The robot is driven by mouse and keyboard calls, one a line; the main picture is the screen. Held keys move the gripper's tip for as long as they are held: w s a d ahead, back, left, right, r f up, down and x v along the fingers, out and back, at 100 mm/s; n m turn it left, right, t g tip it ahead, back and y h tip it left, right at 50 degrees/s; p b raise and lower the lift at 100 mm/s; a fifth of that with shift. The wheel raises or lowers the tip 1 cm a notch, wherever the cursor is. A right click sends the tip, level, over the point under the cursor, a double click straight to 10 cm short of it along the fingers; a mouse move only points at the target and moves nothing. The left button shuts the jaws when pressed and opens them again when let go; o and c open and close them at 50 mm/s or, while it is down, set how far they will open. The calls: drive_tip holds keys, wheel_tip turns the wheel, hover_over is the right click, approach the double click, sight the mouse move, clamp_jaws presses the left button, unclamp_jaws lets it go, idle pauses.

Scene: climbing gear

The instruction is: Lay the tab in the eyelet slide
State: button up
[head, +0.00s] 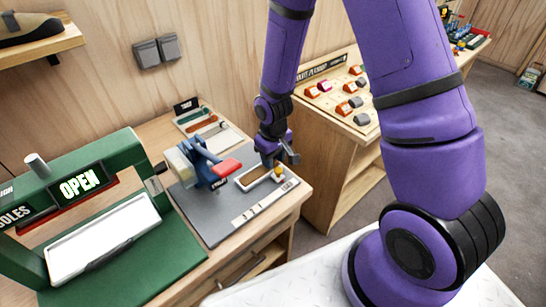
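My gripper (279,160) hangs over the right part of the grey mat on the bench, close above a small pale tray (246,184) with a brown inside. A small yellow-orange piece (278,171) shows at the tray's right end, just below my fingers. I cannot tell whether they touch it or whether they are open. A blue press with a red handle (228,167) stands left of the tray; it may be the eyelet press. A sorting tray (207,124) behind it holds green and reddish-brown strips; its sign is too small to read surely. I cannot make out the slide clearly.
A pale marked strip (258,203) lies at the mat's front edge. A green machine with an OPEN sign (82,186) and a white panel stands at left. A slanted display of coloured pieces (338,95) stands at right. The mat's front left is clear.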

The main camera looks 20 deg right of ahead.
drive_tip(key=shift+o, duration=0.2)
drive_tip(key=shift+r, duration=0.1)
drive_tip(key=s+d+r+m+t, duration=0.15)
drive_tip(key=s+r, duration=0.25)
drive_tip(key=r, duration=1)
drive_tip(key=s+d+r+t, duration=0.1)
drive_tip(key=s+d+r, duration=0.2)
drive_tip(key=r, duration=1.1)
drive_tip(key=s+d+r+m+t, duration=0.1)
drive_tip(key=s+r, duration=0.4)
drive_tip(key=s, duration=0.2)
drive_tip(key=s+d+r+m+t, duration=0.1)
drive_tip(key=s+r, duration=0.3)
drive_tip(key=s, duration=0.3)
drive_tip(key=shift+d+r+t, duration=0.2)
drive_tip(key=shift+r+t, duration=0.15)
drive_tip(key=shift+r, duration=0.05)
